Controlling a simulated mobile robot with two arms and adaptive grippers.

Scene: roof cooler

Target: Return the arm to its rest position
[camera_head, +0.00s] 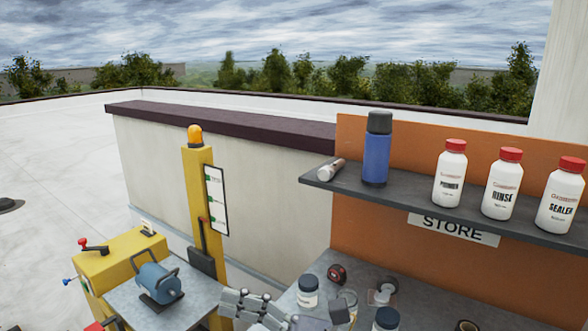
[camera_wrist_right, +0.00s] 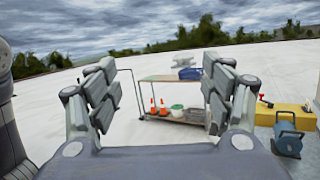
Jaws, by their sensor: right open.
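My right gripper (camera_head: 240,304) shows at the bottom edge of the head view, its grey fingers pointing left beside the workbench. In the right wrist view my right gripper (camera_wrist_right: 160,92) is open, with two segmented fingers spread wide and nothing between them. The rest of my right arm is mostly out of the frame. My left gripper is in neither view.
A workbench (camera_head: 405,310) holds jars and small items. A dark shelf (camera_head: 411,193) above carries a blue flask and white bottles. A yellow unit (camera_head: 122,255) with a blue motor (camera_head: 158,283) stands left. A cart (camera_wrist_right: 178,117) stands farther off on open roof.

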